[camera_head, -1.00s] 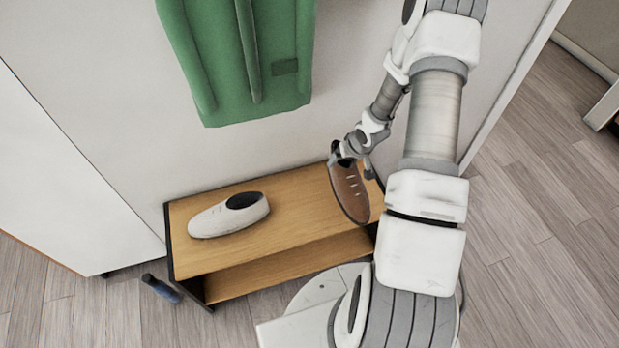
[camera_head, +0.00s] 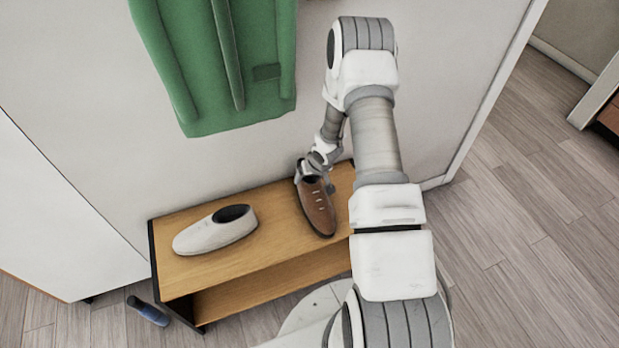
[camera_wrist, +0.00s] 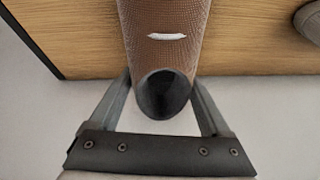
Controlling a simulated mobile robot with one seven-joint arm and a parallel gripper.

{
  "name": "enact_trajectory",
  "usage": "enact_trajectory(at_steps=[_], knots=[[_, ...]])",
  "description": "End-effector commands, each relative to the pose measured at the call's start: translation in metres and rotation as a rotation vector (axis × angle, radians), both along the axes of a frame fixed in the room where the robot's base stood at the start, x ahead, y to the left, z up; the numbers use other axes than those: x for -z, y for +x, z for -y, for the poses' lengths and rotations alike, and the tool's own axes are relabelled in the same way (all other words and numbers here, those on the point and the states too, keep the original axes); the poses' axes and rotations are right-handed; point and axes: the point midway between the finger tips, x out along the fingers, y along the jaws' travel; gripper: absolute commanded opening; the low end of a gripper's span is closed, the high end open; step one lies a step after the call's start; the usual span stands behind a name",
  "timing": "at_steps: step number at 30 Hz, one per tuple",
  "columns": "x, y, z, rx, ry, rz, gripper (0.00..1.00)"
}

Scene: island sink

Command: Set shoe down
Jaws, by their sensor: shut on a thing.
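A brown shoe (camera_head: 318,208) with pale lace marks is at the right part of the wooden shoe bench (camera_head: 277,243) in the head view. My gripper (camera_head: 317,172) is shut on its heel end, near the wall. In the wrist view the shoe (camera_wrist: 163,40) runs up from between the fingers, its dark opening nearest me. The gripper (camera_wrist: 163,105) has one finger on each side of it. The shoe's toe is over the bench top. Whether its sole touches the wood I cannot tell.
A white shoe (camera_head: 213,232) sits on the bench to the left, apart from the brown one. A green garment (camera_head: 215,65) hangs on the wall above. A dark blue object (camera_head: 148,311) lies on the floor at the bench's left. Bare wood lies between the shoes.

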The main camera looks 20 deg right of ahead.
Motion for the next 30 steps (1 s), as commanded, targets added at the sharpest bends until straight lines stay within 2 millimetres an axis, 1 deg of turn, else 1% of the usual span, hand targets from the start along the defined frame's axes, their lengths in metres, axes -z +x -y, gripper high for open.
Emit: enact_trajectory(at_steps=[4, 5, 7, 8, 14, 17, 20, 30], knots=[[0.003, 0.000, 0.000, 0.001, 0.000, 0.001, 0.06], [0.003, 0.000, 0.000, 0.001, 0.000, 0.000, 0.85], [0.002, 0.000, 0.000, 0.001, 0.000, 0.000, 0.98], [0.002, 0.000, 0.000, 0.001, 0.000, 0.000, 1.00], [0.002, 0.000, 0.000, 0.000, 0.000, 0.000, 1.00], [-0.002, 0.000, 0.000, 0.000, 0.000, 0.000, 1.00], [-0.015, -0.004, 0.001, 0.001, -0.001, 0.002, 1.00], [-0.082, -0.032, 0.006, 0.002, 0.000, 0.003, 1.00]])
